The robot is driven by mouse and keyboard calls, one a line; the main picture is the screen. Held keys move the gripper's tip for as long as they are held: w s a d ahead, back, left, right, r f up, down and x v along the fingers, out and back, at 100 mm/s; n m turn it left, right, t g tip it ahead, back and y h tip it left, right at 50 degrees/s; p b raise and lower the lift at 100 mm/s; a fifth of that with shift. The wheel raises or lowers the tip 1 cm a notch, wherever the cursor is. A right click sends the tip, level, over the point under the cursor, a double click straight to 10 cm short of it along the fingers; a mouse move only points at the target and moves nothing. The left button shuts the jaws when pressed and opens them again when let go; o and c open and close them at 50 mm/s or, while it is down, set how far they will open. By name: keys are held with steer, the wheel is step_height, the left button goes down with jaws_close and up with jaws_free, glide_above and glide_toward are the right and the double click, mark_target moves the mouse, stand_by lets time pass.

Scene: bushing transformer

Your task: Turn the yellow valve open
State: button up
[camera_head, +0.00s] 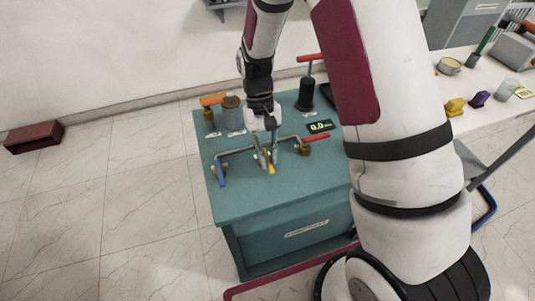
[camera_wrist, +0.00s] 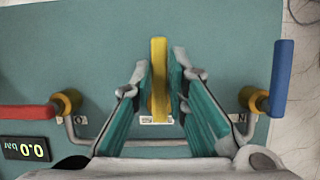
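The yellow valve (camera_wrist: 158,88) has a bar-shaped handle that points away from my gripper's base in the wrist view. In the head view its yellow handle (camera_head: 271,169) shows small at the middle of the green bench, partly hidden by my fingers. My gripper (camera_wrist: 160,75) has one finger on each side of the handle. Both fingertips lie close against its sides, with no clear gap visible. My gripper also shows in the head view (camera_head: 266,150), pointing down at the valve. A small white label (camera_wrist: 156,120) lies under the handle's near end.
A red-handled valve (camera_wrist: 28,114) and a blue-handled valve (camera_wrist: 282,78) flank the yellow one, with grey pipes between. A display (camera_head: 319,126) reads 0.0.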

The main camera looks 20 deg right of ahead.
steer(key=shift+o, duration=1.4)
steer(key=shift+w+r, duration=0.1)
steer(key=v, duration=1.1)
steer(key=shift+r, duration=0.35)
steer(key=shift+w, duration=0.15)
steer(key=s+d+r+t, duration=0.3)
steer(key=s+r+t, duration=0.3)
steer(key=s+r, duration=0.9)
steer(key=s+d+r+t, duration=0.1)
steer(key=s+r+t, duration=0.1)
steer(key=s, duration=0.4)
steer(key=shift+s+r+t, duration=0.15)
steer(key=shift+r+t, duration=0.1)
steer(key=shift+t, duration=0.55)
